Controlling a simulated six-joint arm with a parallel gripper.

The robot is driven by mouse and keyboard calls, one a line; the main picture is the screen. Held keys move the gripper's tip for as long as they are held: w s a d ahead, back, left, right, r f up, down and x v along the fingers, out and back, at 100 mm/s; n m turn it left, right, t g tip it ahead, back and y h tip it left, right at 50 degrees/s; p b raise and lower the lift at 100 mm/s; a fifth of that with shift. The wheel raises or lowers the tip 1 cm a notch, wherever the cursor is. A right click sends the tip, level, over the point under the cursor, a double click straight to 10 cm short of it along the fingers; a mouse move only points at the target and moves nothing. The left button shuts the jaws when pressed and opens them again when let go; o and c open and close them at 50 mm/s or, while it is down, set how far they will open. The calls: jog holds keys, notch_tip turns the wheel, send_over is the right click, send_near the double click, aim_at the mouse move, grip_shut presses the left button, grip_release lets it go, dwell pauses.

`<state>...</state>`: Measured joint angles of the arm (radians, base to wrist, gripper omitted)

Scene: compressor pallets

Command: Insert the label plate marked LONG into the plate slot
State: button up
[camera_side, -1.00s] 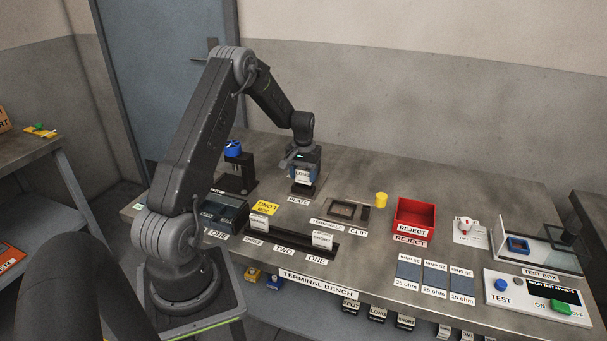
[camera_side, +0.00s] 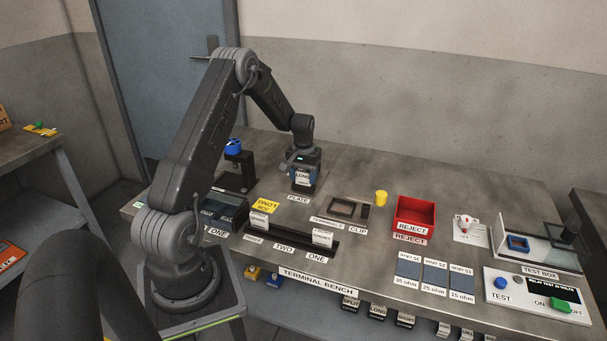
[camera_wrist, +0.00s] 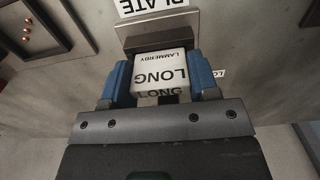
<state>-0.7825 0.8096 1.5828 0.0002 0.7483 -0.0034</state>
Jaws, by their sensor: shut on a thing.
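The white label plate marked LONG (camera_wrist: 160,72) is between the blue fingers of my gripper (camera_wrist: 161,84), which is shut on it. In the side view my gripper (camera_side: 304,174) holds the LONG plate (camera_side: 302,177) upright, low over the dark plate slot (camera_side: 303,191) behind the PLATE sign (camera_side: 298,198). In the wrist view the dark block of the slot (camera_wrist: 160,43) lies right against the plate's far edge. The plate's lower edge is hidden, so I cannot tell how deep it sits in the slot.
A rack with upright white plates (camera_side: 322,238) stands in front. The clip fixture (camera_side: 347,208), a yellow cylinder (camera_side: 381,198) and the red reject bin (camera_side: 415,214) are to the right. A blue-topped device (camera_side: 233,148) stands left.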

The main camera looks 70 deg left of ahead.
aim_at(303, 172)
jog(key=shift+f, duration=0.6)
jog(key=o, duration=1)
jog(key=shift+f, duration=0.1)
notch_tip(303, 172, up, 14)
